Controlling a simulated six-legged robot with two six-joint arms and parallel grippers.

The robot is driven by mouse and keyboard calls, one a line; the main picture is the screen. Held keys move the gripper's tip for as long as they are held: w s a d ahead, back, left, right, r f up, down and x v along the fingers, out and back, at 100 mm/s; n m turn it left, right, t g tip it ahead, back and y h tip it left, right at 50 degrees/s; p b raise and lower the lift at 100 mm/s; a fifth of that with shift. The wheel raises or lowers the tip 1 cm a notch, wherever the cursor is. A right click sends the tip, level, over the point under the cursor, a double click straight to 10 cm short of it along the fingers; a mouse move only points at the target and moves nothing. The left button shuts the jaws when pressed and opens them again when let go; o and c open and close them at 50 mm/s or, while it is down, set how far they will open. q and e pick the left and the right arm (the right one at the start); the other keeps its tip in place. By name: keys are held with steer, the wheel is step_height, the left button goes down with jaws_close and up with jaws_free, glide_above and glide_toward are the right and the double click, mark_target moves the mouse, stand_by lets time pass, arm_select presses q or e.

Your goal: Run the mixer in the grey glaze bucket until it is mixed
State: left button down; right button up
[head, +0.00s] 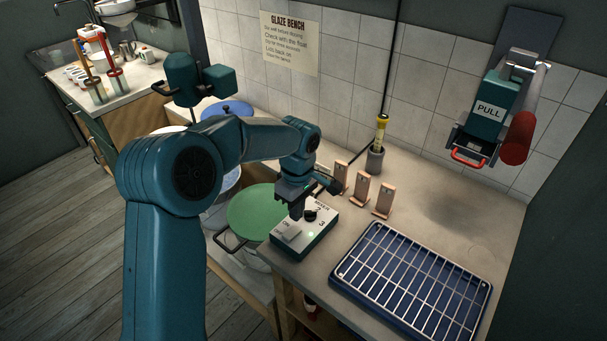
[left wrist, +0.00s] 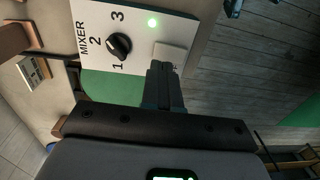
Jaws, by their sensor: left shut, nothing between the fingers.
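The white mixer control box (head: 313,241) sits at the bench's front edge. It has a black knob (left wrist: 118,46) ringed by 1, 2 and 3, a pale square button (left wrist: 170,55) and a lit green lamp (left wrist: 152,22). My left gripper (head: 296,213) is shut and empty, pointing down over the box. In the left wrist view its fingertips (left wrist: 162,67) overlap the button's edge; I cannot tell whether they touch it. The teal mixer head (head: 182,76) stands at the back left. My arm hides much of the buckets below it, so the grey glaze is not visible.
A green-lidded bucket (head: 254,212) stands left of the box and a blue-lidded one (head: 227,109) farther back. Pinkish test tiles (head: 385,200) stand behind the box. A wire rack (head: 410,280) lies to its right. A PULL dispenser (head: 489,112) hangs on the wall.

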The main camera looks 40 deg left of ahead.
mark_target(299, 229)
arm_select(q)
step_height(299, 229, up, 10)
steer(key=shift+w+f, duration=0.15)
steer(key=shift+w, duration=0.1)
steer(key=shift+f, duration=0.1)
